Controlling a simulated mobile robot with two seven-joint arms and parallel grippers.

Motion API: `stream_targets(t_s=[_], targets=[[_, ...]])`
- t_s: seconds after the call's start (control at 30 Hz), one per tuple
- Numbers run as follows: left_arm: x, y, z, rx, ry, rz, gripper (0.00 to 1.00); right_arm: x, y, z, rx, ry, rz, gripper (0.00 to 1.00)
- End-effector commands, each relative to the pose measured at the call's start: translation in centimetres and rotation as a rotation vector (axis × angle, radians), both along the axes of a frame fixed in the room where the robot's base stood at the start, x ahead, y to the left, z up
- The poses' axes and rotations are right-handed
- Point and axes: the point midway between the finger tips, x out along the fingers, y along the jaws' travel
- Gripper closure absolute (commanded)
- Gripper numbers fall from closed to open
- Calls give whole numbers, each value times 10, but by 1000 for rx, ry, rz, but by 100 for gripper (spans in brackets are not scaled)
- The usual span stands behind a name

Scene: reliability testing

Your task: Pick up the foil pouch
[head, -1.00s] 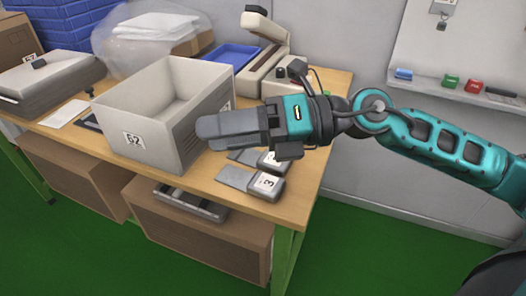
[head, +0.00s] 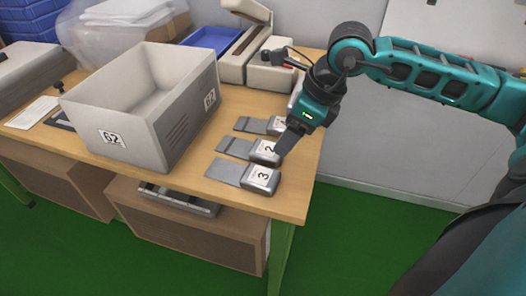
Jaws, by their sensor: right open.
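I cannot surely tell a foil pouch in the head view. Three flat grey pieces with thick numbered ends lie in a row near the table's right front: the one marked 3 (head: 243,174) is nearest, the one marked 2 (head: 250,149) is behind it, and another (head: 258,125) is farthest, its number partly hidden. My right gripper (head: 287,143) points down beside the thick ends of the pieces, close to the one marked 2. It is open with nothing seen in it; its fingers overlap in this view. I cannot tell if it touches anything. My left gripper is out of view.
A grey box marked 62 (head: 113,113) stands open left of the pieces on the wooden table (head: 210,142). A beige machine (head: 246,52), a blue tray (head: 208,39) and a clear bag (head: 75,50) stand behind. The table's right edge is close to my gripper.

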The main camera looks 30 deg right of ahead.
Motion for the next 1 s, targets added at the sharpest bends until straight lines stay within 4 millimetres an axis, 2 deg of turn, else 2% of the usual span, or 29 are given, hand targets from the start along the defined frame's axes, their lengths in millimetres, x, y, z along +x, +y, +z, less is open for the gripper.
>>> stream_targets(t_s=[0.17, 0.4, 0.5, 0.73, 1.0], targets=[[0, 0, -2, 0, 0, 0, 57, 4, 4, -13, 4, 1, 2, 32], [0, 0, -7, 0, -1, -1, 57, 17, 11, -46, 4, 0, 0, 32], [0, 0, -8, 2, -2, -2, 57, 18, 13, -52, 3, 1, 1, 32], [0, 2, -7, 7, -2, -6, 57, 19, 13, -52, 1, 0, 1, 32], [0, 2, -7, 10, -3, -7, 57, 19, 13, -52, 1, 0, 1, 58]])
